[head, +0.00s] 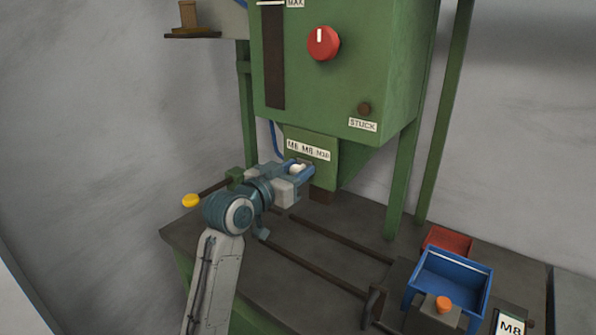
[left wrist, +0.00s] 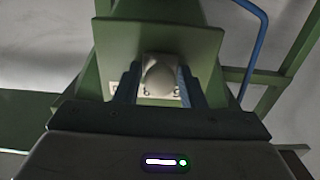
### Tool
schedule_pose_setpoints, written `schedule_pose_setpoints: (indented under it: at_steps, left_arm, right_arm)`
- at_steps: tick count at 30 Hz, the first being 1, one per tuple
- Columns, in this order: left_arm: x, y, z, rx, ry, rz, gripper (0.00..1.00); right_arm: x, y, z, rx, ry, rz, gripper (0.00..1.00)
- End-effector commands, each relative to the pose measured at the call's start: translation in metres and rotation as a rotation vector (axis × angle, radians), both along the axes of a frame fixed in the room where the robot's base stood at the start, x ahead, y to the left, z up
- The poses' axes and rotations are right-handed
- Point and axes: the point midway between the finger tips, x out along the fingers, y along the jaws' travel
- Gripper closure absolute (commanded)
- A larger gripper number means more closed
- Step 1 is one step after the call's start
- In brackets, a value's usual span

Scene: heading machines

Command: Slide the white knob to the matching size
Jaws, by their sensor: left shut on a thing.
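The white knob (head: 297,168) sits at the lower front of the green machine, just under the size label (head: 308,150), which reads M6, M8 and M10. My left gripper (head: 301,172) is shut on the knob. In the left wrist view the pale round knob (left wrist: 160,76) lies between the two dark fingers. The knob's exact position against the size marks is hard to tell, as the gripper partly covers it. A card reading M8 (head: 510,325) stands at the lower right. My right gripper does not show.
The green machine (head: 340,90) carries a red dial (head: 323,43) and a STUCK label (head: 362,125) beside a brown button. Dark rails (head: 320,258) cross the bench. A blue bin (head: 455,265) and a red tray (head: 449,240) stand at right. A yellow knob (head: 190,200) is at left.

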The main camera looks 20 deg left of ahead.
Motion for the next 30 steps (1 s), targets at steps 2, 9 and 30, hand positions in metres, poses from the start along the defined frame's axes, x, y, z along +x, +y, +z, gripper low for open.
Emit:
schedule_pose_setpoints:
  at_steps: [2, 9, 30]
  left_arm:
    - [0.004, 0.011, 0.000, 0.007, -0.001, 0.003, 1.00]
    - [0.012, 0.034, 0.001, 0.004, 0.000, 0.003, 1.00]
    - [0.013, 0.036, 0.001, 0.002, -0.001, 0.003, 0.53]
  right_arm:
    - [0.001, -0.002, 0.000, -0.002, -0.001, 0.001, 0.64]
    - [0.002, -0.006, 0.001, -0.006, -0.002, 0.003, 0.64]
    - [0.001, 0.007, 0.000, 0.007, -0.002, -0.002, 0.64]
